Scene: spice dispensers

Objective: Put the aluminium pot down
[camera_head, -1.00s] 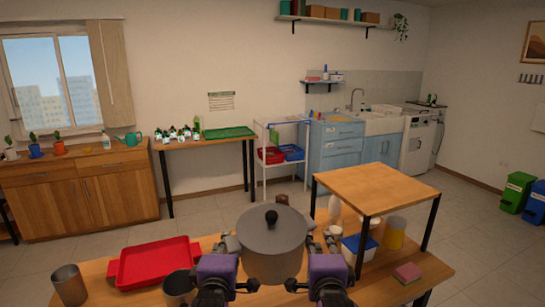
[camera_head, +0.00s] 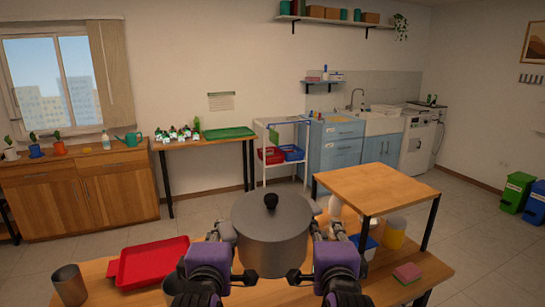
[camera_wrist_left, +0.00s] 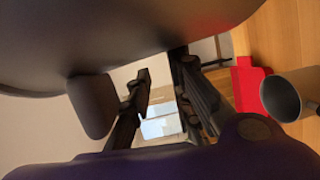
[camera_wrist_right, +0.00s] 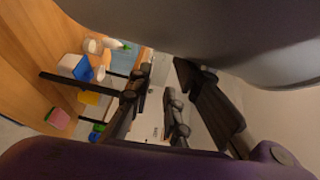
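The grey aluminium pot (camera_head: 272,240), with a lid and black knob, is upright in the middle of the head view, between my two grippers. It covers part of the table; a gap below it cannot be made out. My left gripper (camera_head: 231,257) is at the pot's left side, with one finger in front of its lower wall. In the left wrist view its fingers (camera_wrist_left: 160,75) are apart, beside a dark block under the pot. My right gripper (camera_head: 311,258) is at the right side. Its fingers (camera_wrist_right: 165,75) are also apart, close under the pot. Contact is partly hidden.
The wooden table (camera_head: 110,292) holds a red tray (camera_head: 152,262) and a metal cup (camera_head: 70,284) on the left. A raised wooden stand (camera_head: 375,187), a yellow container (camera_head: 393,232) and a pink-green sponge (camera_head: 407,272) are on the right.

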